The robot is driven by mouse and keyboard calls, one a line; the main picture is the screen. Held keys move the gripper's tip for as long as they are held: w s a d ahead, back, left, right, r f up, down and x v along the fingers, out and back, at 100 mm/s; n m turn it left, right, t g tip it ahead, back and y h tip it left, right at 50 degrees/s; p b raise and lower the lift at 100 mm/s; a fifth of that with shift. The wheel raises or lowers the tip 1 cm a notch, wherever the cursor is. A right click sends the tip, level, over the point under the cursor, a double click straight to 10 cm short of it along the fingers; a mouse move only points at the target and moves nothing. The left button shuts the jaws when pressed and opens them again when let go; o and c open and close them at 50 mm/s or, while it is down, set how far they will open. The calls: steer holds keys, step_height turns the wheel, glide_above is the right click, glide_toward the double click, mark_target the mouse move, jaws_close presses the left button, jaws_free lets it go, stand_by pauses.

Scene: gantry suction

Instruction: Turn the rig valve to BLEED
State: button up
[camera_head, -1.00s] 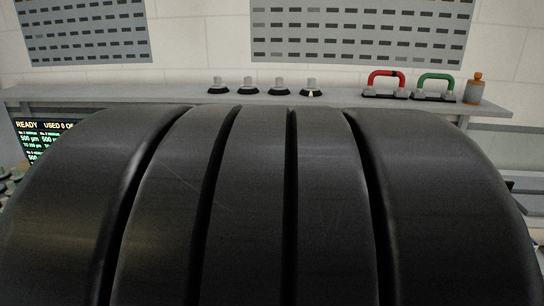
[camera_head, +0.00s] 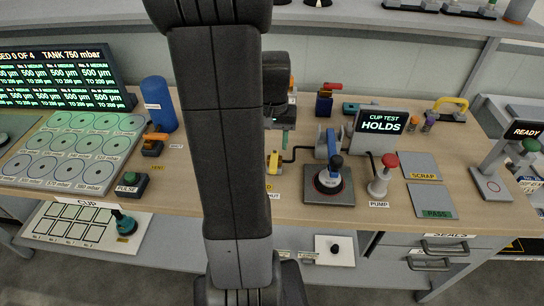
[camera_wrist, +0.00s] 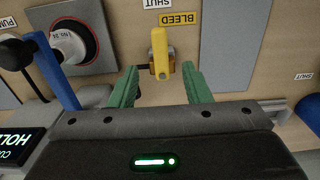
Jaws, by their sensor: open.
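The rig valve has a yellow lever (camera_wrist: 160,48) on a small brass body, seen close up in the wrist view. The lever points up the picture, toward the yellow BLEED label (camera_wrist: 172,19); a white SHUT label (camera_wrist: 157,3) lies just beyond. I cannot tell its exact setting. In the head view the yellow lever (camera_head: 273,161) shows just right of my arm, which partly hides its labels. My gripper (camera_wrist: 160,69) is open, its two green fingers on either side of the lever's near end, with gaps visible. I cannot tell their height relative to it.
A blue lever (camera_head: 333,150) and round suction pad (camera_head: 329,181) stand right of the valve. The CUP TEST display (camera_head: 381,122) reads HOLDS. A red-knobbed pump (camera_head: 380,182) stands farther right. An orange-handled valve (camera_head: 153,145) and blue cylinder (camera_head: 158,103) are at left.

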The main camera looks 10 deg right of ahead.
mark_target(274, 161)
step_height(274, 161, down, 8)
steer(key=shift+r, duration=0.2)
jaws_close()
